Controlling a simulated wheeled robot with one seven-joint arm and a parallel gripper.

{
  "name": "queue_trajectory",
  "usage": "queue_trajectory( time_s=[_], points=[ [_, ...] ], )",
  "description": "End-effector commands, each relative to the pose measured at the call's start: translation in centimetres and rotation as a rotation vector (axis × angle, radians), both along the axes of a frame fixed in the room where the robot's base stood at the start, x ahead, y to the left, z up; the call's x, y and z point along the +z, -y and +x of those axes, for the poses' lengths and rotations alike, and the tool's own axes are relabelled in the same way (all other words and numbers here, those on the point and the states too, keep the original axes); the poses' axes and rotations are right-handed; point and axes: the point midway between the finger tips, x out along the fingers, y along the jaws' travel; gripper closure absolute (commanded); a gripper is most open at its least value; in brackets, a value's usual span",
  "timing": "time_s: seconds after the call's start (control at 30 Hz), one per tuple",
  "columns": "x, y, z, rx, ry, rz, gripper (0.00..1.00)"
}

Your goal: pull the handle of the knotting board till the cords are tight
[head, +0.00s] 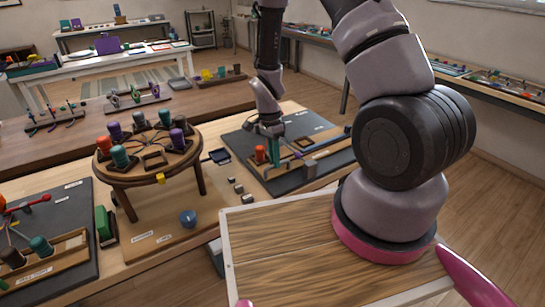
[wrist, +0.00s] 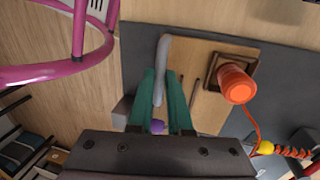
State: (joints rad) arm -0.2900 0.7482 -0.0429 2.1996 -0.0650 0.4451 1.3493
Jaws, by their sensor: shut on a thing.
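The knotting board is a light wooden plate (wrist: 205,105) on a dark grey mat (wrist: 285,75). An orange spool (wrist: 235,82) sits in a square wooden socket on the plate; it also shows in the head view (head: 260,154). An orange cord runs from the spool to a yellow bead and a red-orange coiled length (wrist: 290,151). My gripper (wrist: 160,85) has its teal fingers shut on the grey bar-like handle (wrist: 163,48), which sticks out past the fingertips. A purple ball (wrist: 157,127) shows between the fingers. In the head view my gripper (head: 272,140) is low over the board; its grip is too small to make out.
A round stand (head: 150,178) with several coloured spools is left of the board. Other benches stand behind.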

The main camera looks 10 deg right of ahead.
Motion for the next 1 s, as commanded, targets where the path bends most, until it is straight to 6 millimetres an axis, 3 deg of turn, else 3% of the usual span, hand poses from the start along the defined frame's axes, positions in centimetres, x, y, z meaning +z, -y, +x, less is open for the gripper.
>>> queue_trajectory(
  time_s=[0.1, 0.2, 0.5, 0.53, 0.6, 1.0],
  points=[
    [0.0, 0.8, -2.3, 0.000, -0.007, -0.002, 1.00],
    [0.0, 1.1, -3.3, -0.002, -0.006, -0.002, 1.00],
    [0.0, 1.2, -3.6, -0.003, -0.010, -0.004, 1.00],
    [0.0, 1.2, -3.6, -0.003, -0.011, -0.004, 0.71],
    [0.0, 1.2, -3.6, -0.003, -0.010, -0.004, 0.53],
    [0.7, 1.1, -3.2, -0.002, -0.004, -0.003, 0.53]
  ],
)
